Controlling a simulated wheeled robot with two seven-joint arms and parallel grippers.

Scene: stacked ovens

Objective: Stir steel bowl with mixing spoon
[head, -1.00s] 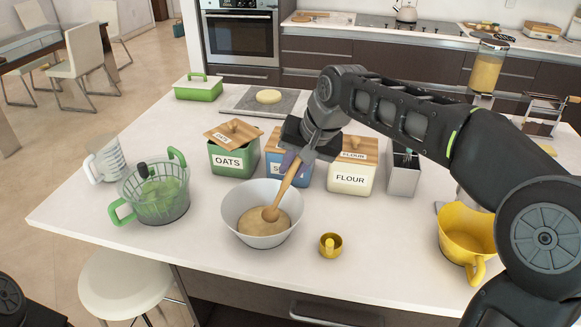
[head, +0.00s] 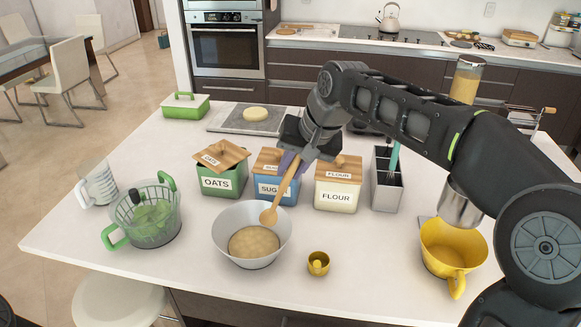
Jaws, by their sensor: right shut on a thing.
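The bowl (head: 222,228), pale grey and round, stands upright on the white counter and holds a tan dough-like mass (head: 254,242). My right gripper (head: 293,160) is above and behind the bowl, shut on the wooden mixing spoon (head: 281,193) near its upper end. The spoon slants down to the left. Its head overlaps the bowl's back right inner wall in the picture, just above the tan mass; whether it touches the wall or the mass I cannot tell. My left gripper is out of view.
Oats (head: 217,183), sugar (head: 268,188) and flour (head: 337,195) canisters stand close behind the bowl. A green-handled colander (head: 150,225) is left. A small gold cup (head: 318,264) and yellow pitcher (head: 452,247) are right. The front counter strip is clear.

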